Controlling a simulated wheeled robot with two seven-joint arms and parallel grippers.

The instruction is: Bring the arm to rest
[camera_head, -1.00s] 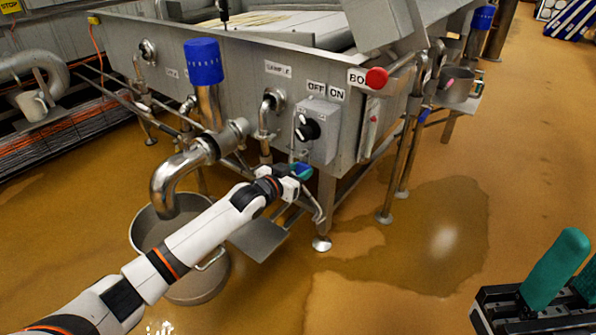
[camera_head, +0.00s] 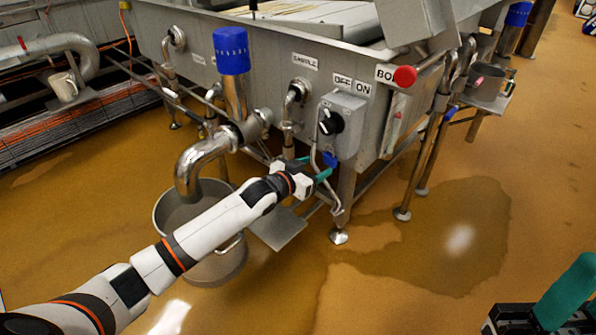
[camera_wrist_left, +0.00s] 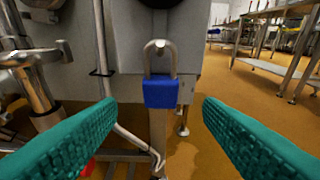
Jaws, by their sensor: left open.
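My left arm (camera_head: 200,238) reaches in from the lower left in the head view. Its gripper (camera_head: 308,172) is beside the vat's lower corner, just under the OFF/ON switch box. In the left wrist view the two teal fingers (camera_wrist_left: 160,135) are spread wide with nothing between them. Ahead of them, centred in the gap, hangs a blue padlock (camera_wrist_left: 160,94) with a metal shackle. The padlock also shows by the fingertips in the head view (camera_head: 329,159). What the shackle hangs from is unclear. A teal finger and dark body of my right gripper show at the lower right, cut off.
The steel vat (camera_head: 270,75) with the OFF/ON switch box (camera_head: 341,125) stands close by. A bucket (camera_head: 215,262) sits below a pipe with a blue top (camera_head: 231,50). Open wet floor (camera_head: 450,225) lies to the right.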

